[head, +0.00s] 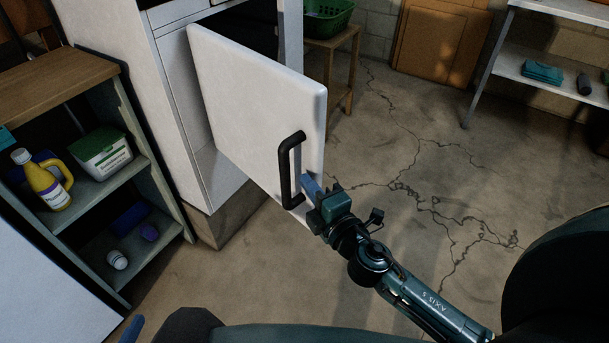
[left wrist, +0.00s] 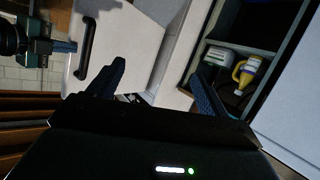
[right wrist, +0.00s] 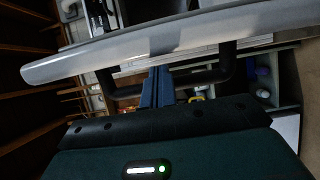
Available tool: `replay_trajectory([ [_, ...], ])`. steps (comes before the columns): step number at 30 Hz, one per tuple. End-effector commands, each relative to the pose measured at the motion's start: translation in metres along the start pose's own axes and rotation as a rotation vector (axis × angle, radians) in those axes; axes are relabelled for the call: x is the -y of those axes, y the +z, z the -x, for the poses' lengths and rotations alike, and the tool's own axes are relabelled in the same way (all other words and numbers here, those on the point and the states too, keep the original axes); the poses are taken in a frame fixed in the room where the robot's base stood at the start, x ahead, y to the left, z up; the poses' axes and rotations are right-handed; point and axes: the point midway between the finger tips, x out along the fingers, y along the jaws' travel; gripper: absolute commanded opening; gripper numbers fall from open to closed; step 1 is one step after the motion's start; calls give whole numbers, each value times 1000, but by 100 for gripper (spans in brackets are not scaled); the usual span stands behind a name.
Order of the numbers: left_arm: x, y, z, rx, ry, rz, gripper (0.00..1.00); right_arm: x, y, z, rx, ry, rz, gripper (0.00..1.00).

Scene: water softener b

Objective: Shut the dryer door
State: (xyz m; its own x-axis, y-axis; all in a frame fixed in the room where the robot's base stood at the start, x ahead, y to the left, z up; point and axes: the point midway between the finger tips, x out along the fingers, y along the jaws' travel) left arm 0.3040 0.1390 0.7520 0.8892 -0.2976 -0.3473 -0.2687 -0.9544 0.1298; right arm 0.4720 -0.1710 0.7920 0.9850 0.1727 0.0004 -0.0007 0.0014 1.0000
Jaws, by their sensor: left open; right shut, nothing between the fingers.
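The white dryer door (head: 250,95) stands wide open from the white dryer (head: 172,85), its black bar handle (head: 285,170) facing me. My right gripper (head: 310,186) is shut and empty at the door's free edge, beside the handle's lower end. In the right wrist view its closed fingers (right wrist: 158,82) overlap the handle (right wrist: 215,75), under the door's edge (right wrist: 120,50); I cannot tell whether they touch. My left gripper (left wrist: 160,88) is open and empty; the door (left wrist: 120,45) and handle (left wrist: 88,48) show beyond it.
A shelf unit (head: 115,175) with a yellow bottle (head: 45,182) and a white-and-green box (head: 103,155) stands left of the dryer. A wooden stool (head: 338,45) with a green basket (head: 327,18) stands behind the door. The cracked floor to the right is clear.

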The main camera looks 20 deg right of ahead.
Motion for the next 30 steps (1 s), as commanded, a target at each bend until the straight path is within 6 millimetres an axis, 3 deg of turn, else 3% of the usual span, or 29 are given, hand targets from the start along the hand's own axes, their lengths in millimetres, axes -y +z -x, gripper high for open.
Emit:
replay_trajectory([
  [6,0,1,-1,12,2,3,78,0,0,-20,0,0,-2,0],
  [20,-1,3,-2,14,2,4,78,1,1,-22,1,-1,-1,0],
  [26,0,4,-3,2,1,0,78,2,16,-24,4,0,2,0],
  [30,1,0,-2,-26,-1,-6,78,2,37,-29,7,1,4,0],
])
